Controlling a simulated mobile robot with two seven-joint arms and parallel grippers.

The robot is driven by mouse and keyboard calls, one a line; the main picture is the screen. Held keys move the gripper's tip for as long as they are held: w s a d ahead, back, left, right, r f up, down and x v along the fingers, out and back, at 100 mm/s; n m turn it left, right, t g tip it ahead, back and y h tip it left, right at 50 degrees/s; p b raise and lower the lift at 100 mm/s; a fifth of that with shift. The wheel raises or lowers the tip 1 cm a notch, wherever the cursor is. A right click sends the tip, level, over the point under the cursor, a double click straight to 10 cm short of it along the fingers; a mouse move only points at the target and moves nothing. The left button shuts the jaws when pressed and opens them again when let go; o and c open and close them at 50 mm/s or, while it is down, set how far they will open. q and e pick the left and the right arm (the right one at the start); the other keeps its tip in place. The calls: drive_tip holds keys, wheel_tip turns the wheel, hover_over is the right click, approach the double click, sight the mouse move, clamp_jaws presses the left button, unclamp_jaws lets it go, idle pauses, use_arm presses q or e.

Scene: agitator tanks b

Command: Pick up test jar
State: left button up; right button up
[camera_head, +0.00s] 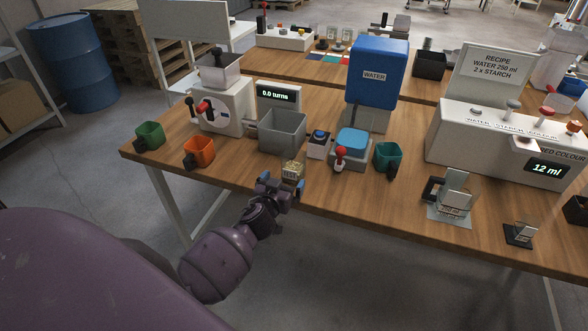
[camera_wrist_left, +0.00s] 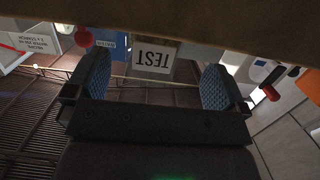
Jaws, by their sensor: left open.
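The test jar (camera_head: 292,170) is a small pale yellowish container at the front edge of the wooden table in the head view. In the left wrist view its white TEST label (camera_wrist_left: 155,57) shows upside down. My left gripper (camera_head: 280,184) is open at the table's front edge, right in front of the jar. In the left wrist view its blue pads stand left and right of the label, with gaps on both sides. The gripper partly hides the jar's lower part in the head view. My right gripper is not in view.
A grey bin (camera_head: 283,130) stands behind the jar. A small white box with a blue button (camera_head: 319,143) and a red-handled device (camera_head: 348,150) stand to its right. An orange cup (camera_head: 199,152) is to the left, a teal cup (camera_head: 388,157) further right.

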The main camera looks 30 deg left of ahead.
sight(290, 175)
use_arm(q)
drive_tip(key=shift+w, duration=0.45)
drive_tip(key=x, duration=0.3)
drive_tip(key=shift+w+d, duration=0.15)
drive_tip(key=shift+w, duration=0.55)
drive_tip(key=c, duration=1)
drive_tip(key=shift+c, duration=0.5)
drive_tip(key=shift+r, duration=0.4)
drive_tip(key=shift+r+p, duration=0.65)
drive_tip(key=shift+r, duration=0.65)
wheel_tip(290, 175, up, 16)
drive_tip(key=p, duration=0.2)
drive_tip(key=shift+r+p, duration=0.25)
drive_tip(key=shift+p, duration=0.1)
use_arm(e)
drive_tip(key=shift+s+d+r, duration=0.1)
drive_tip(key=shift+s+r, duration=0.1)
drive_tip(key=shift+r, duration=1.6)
